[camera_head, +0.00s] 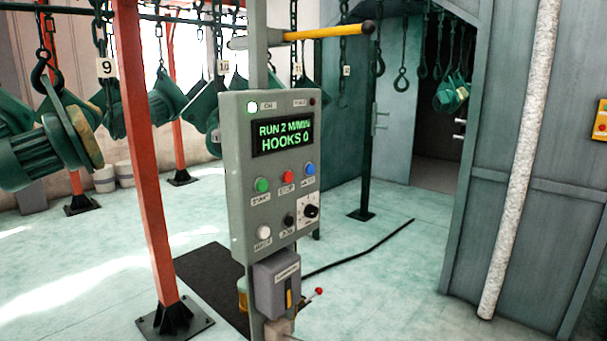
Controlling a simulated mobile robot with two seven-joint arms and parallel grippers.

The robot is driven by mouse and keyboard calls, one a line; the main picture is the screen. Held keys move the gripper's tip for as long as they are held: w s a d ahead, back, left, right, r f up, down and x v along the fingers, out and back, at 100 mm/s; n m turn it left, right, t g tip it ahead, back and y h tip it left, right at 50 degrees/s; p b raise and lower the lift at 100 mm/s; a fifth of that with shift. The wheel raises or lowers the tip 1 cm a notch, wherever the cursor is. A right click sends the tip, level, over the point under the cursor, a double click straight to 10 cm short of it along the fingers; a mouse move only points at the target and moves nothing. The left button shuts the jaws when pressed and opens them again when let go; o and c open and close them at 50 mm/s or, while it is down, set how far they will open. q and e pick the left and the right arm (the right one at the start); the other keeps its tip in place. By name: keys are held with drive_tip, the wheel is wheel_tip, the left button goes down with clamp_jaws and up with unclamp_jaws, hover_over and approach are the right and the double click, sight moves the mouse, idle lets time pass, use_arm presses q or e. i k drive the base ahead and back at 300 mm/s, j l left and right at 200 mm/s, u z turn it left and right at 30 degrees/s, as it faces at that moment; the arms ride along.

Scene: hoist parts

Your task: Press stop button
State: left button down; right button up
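The stop button is the red button (288,177) on the front of a grey control box (240,200) in the middle of the head view. A green button (262,185) labelled start sits to its left and a blue button (310,169) to its right. The display (283,134) above reads "RUN 2 M/MIN" and "HOOKS 0" in green. A lit lamp (252,107) labelled ON shows at the box's top left. Nothing covers the red button. Neither of my grippers is in view.
The box stands on a grey post. Below the buttons are a black knob (311,211) and a smaller grey box (277,284). An orange-red post (147,160) stands to the left. Green hoist parts (40,150) hang from hooks at the left. A black cable (365,250) lies on the floor.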

sight(287, 176)
drive_tip(key=i+l, duration=0.25)
drive_tip(key=l, duration=0.15)
drive_tip(key=i+l, duration=0.2)
drive_tip(key=l, duration=0.25)
drive_tip(key=i+l, duration=0.25)
drive_tip(key=l, duration=0.15)
drive_tip(key=i+l, duration=0.25)
drive_tip(key=l, duration=0.15)
